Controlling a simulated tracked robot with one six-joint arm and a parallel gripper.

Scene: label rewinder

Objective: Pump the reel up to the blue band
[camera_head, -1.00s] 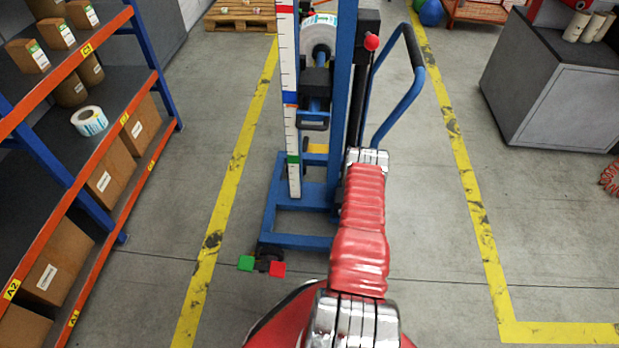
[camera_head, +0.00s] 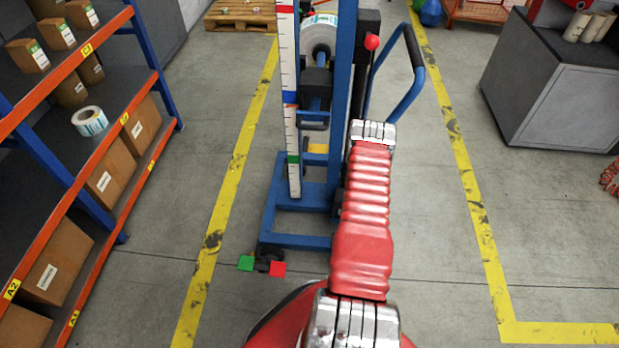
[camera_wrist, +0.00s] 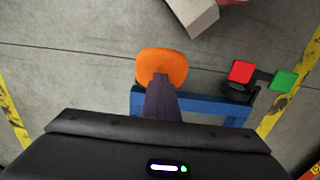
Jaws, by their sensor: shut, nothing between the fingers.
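The blue lifter (camera_head: 300,205) stands ahead in the head view. Its white scale (camera_head: 288,60) carries a red band near the top, a blue band (camera_head: 290,97) mid-height and a green band (camera_head: 293,158) low down. The white reel (camera_head: 320,32) sits high on the mast by a black carriage (camera_head: 316,80). In the wrist view an orange round pad (camera_wrist: 162,64) projects beyond the blue base, apparently a pedal. My gripper (camera_wrist: 160,80) is shut and empty, its dark fingers overlapping the pad; contact cannot be told. The head view hides the gripper behind my arm.
Green (camera_head: 246,263) and red (camera_head: 277,269) pedals sit at the lifter's front left. A curved blue handle (camera_head: 405,95) and a red knob (camera_head: 371,41) are at its right. A shelf rack (camera_head: 100,150) stands left, a grey cabinet (camera_head: 550,90) right. Floor around is clear.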

